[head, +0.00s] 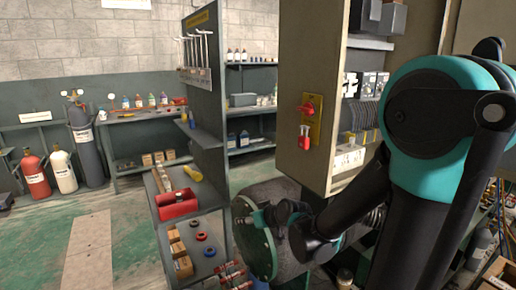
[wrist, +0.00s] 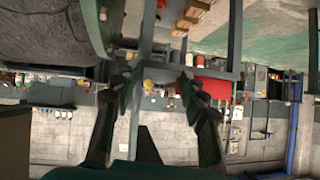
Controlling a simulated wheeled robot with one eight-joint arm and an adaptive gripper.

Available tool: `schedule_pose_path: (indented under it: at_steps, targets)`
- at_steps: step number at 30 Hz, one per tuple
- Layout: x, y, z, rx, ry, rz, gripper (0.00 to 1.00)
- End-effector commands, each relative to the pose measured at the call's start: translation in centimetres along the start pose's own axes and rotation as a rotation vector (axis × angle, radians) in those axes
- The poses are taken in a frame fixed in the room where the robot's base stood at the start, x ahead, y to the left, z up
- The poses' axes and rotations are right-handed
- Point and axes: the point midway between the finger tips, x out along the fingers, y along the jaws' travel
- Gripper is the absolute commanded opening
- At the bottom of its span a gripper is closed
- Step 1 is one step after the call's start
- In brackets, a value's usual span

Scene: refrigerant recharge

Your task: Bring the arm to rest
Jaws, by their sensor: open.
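My gripper (wrist: 157,88) shows in the wrist view with its two dark fingers spread apart and nothing between them. In the head view my teal and black arm reaches down from the right, bent at the elbow. Its wrist end is low in the middle, in front of a round grey-green flanged machine (head: 245,240). My fingertips are hard to make out there, and I cannot tell whether they touch the machine. The wrist view looks out over the room upside down.
An open electrical cabinet (head: 312,110) with a red switch stands close beside my arm. A shelf unit (head: 213,75) holds a red toolbox (head: 178,205) and small boxes. Gas cylinders (head: 36,174) stand at the far left. The green floor (head: 40,240) at left is clear.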

Motion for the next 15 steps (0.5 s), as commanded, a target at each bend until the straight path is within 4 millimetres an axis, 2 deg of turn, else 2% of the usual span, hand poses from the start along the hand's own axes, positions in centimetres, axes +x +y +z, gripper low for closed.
schedule_pose_path:
  at_steps: [1,6,9,12,15]
  targets:
    - [-1.9,1.9,2.2,0.04,-0.064,0.044,0.43]
    - [-8.2,6.7,10.3,0.2,-0.29,0.205,0.43]
    - [-11.8,8.5,14.6,0.298,-0.401,0.303,0.43]
    - [-14.8,9.5,17.9,0.38,-0.483,0.383,0.43]
    - [-16.7,9.9,19.9,0.432,-0.534,0.437,0.43]
